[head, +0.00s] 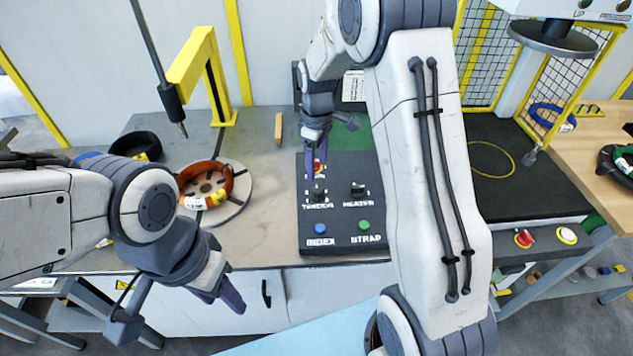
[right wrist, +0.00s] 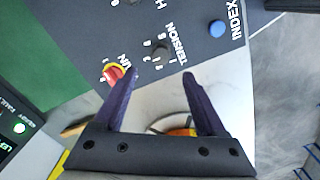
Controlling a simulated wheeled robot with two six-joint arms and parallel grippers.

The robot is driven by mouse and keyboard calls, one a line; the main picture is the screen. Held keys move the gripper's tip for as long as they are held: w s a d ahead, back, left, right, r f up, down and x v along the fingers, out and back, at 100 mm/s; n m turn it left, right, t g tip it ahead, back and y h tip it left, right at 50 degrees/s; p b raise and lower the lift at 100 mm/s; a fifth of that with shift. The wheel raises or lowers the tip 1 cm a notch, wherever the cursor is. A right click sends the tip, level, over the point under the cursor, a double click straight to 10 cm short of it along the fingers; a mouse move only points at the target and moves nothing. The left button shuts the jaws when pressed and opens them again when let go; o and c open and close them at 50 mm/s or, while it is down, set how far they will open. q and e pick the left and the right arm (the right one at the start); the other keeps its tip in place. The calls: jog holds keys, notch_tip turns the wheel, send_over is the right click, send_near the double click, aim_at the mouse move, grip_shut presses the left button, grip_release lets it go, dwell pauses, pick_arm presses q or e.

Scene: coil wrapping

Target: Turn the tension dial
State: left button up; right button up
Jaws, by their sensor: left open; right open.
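My right gripper (head: 329,152) is open above the panel's upper left part. In the right wrist view its two purple fingers (right wrist: 161,76) are apart with nothing held between them. My left gripper (head: 188,312) is open and empty in front of the bench, at lower left.
A coil (head: 206,184) lies on a round plate at left. A yellow post (head: 217,85) stands behind it.

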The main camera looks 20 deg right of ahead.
aim_at(317, 189)
notch_tip(317, 189, down, 8)
jog(key=shift+f+p, duration=0.15)
jog(key=shift+p, duration=0.5)
grip_shut()
